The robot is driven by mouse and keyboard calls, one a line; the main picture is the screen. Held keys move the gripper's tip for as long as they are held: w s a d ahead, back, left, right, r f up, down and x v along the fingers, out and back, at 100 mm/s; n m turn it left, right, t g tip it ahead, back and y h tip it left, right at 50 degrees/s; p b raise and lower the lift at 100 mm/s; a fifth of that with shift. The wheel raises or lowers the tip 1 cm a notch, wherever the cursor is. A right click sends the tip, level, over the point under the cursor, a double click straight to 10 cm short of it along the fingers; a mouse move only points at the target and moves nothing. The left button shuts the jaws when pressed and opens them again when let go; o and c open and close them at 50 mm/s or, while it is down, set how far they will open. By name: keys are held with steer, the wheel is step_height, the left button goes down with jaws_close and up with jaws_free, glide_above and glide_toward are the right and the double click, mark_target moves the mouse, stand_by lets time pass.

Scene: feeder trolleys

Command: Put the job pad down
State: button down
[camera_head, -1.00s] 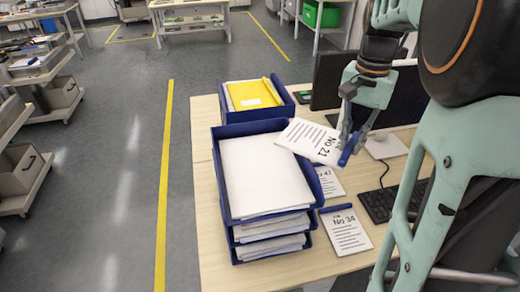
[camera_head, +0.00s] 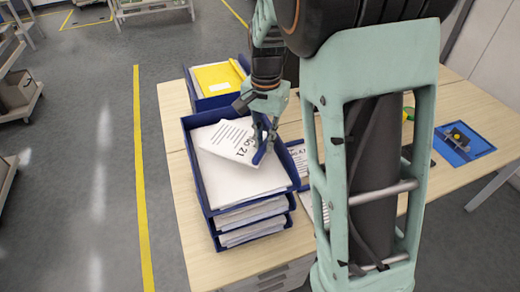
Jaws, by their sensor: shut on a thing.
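The job pad marked "No 21" (camera_head: 229,141) is a white sheet pad with a blue edge at its right end. My gripper (camera_head: 264,148) is shut on that blue edge. The pad is over the top tray of the blue paper tray stack (camera_head: 207,206), above the white paper (camera_head: 235,188) in it. I cannot tell whether the pad touches the paper. Two other pads lie on the desk right of the stack, one (camera_head: 298,157) beside the tray and another (camera_head: 308,205), both partly hidden by my arm.
Behind the stack is a blue tray with a yellow folder (camera_head: 216,77). The wooden desk (camera_head: 188,235) has a narrow bare strip left of the stack. A blue mat with a small item (camera_head: 463,143) lies at the right. My arm hides much of the desk's middle.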

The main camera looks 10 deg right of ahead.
steer(key=shift+a+f, duration=0.25)
steer(key=f, duration=0.3)
steer(key=shift+w+a+f, duration=0.1)
steer(key=shift+a, duration=0.25)
steer(key=shift+f, duration=0.35)
steer(key=c, duration=1.9)
jaws_free()
steer(key=shift+c, duration=0.2)
step_height(320, 180, up, 12)
